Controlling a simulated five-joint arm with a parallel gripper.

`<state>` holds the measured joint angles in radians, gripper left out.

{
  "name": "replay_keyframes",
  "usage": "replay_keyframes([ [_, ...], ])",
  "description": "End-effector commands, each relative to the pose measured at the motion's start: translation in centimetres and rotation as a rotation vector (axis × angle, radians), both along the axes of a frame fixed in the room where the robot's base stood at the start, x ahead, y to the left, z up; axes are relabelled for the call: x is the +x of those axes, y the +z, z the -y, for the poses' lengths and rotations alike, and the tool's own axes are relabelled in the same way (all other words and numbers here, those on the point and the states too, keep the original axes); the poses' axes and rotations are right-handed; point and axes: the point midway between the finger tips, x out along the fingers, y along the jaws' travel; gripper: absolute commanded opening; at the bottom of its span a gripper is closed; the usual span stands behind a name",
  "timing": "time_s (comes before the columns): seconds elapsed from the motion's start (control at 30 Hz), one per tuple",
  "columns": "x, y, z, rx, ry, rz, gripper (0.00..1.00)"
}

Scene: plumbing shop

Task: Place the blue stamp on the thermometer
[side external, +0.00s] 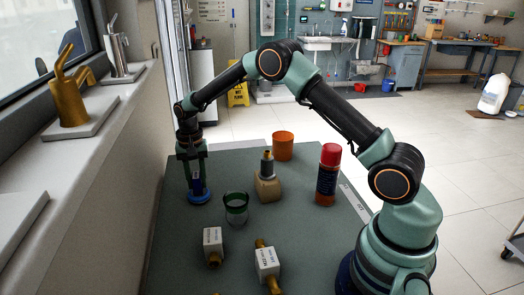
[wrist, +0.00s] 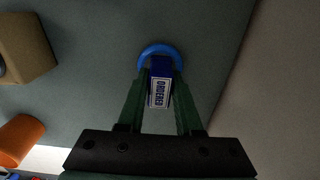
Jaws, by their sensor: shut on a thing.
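My gripper (side external: 196,178) is shut on the blue stamp (side external: 198,195) at the far left of the green table. It points down and holds the stamp upright. In the wrist view the stamp (wrist: 160,82) sits between the two fingers (wrist: 159,88), with a white "ORDERED" label and a round blue base. I cannot tell whether the base touches the table. I cannot tell for certain which thing is the thermometer. Two white-labelled boxes with brass fittings, one (side external: 212,244) left and one (side external: 267,264) right, lie near the table's front.
On the green table (side external: 175,250), a green-rimmed glass (side external: 236,208) stands right of the stamp. Beyond it are a tan block with a grey nozzle (side external: 267,187), an orange cup (side external: 283,146) and a red-capped bottle (side external: 327,175). A wall and sill (side external: 120,150) border the left.

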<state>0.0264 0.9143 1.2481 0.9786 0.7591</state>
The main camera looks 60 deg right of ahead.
Motion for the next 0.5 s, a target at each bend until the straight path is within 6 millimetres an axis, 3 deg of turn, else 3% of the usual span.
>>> replay_keyframes([
  [0.03, 0.01, -0.12, -0.01, 0.0, 0.0, 0.0, 0.38],
  [0.1, 0.01, -0.08, 0.0, 0.0, 0.0, 0.0, 0.64],
  [0.5, 0.03, 0.4, 0.0, 0.0, 0.0, 0.001, 0.64],
])
